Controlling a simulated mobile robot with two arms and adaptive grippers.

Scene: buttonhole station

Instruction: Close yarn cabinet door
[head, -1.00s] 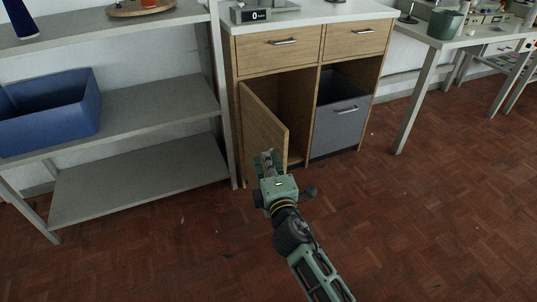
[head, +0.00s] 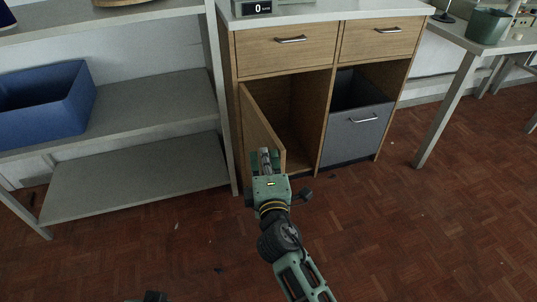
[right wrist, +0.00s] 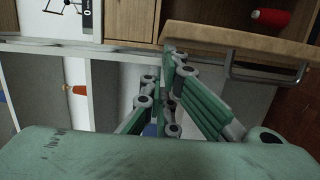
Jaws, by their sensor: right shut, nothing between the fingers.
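The wooden yarn cabinet door (head: 260,128) stands open on the lower left of the cabinet (head: 285,48), swung out from its left side. Its edge and metal handle (right wrist: 268,78) show in the right wrist view. My right gripper (head: 264,153) is shut and empty, in front of the door's lower free end in the head view. In the right wrist view its fingertips (right wrist: 172,52) are close to the door; I cannot tell if they touch it. The fingers hide part of the door's lower end. My left gripper's fingers do not show.
A grey shelf rack (head: 140,170) with a blue bin (head: 45,110) stands left of the cabinet. A red spool (right wrist: 270,17) shows beyond the door. The parquet floor in front is clear.

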